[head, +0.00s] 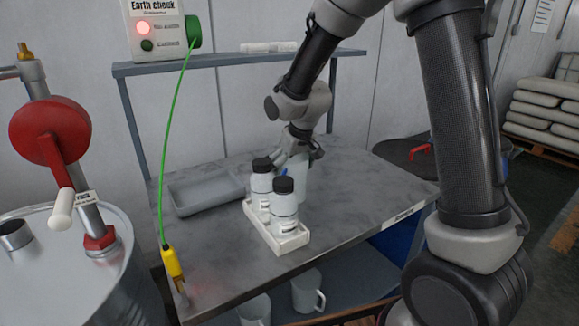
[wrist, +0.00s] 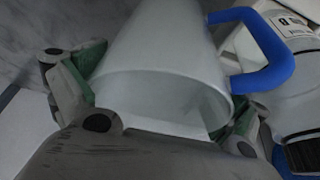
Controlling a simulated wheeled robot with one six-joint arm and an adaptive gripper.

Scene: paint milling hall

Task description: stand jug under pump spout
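The jug (wrist: 175,60) is pale and translucent with a blue handle (wrist: 265,50). In the wrist view its open mouth faces the camera. My gripper (wrist: 165,95) has a green-padded finger against each side of it and looks shut on it. In the head view my gripper (head: 298,150) is over the bench, behind two bottles that partly hide the jug (head: 302,185). Whether the jug touches the bench is hidden. The pump, with a red crank housing (head: 50,130), stands on a steel drum (head: 70,265) at the left.
Two black-capped bottles (head: 285,205) stand in a white tray (head: 283,240) beside the jug. A grey tray (head: 205,190) lies behind. A yellow clamp (head: 172,262) on a green cable hangs at the bench's (head: 345,225) left front corner. Light mugs (head: 307,292) are below.

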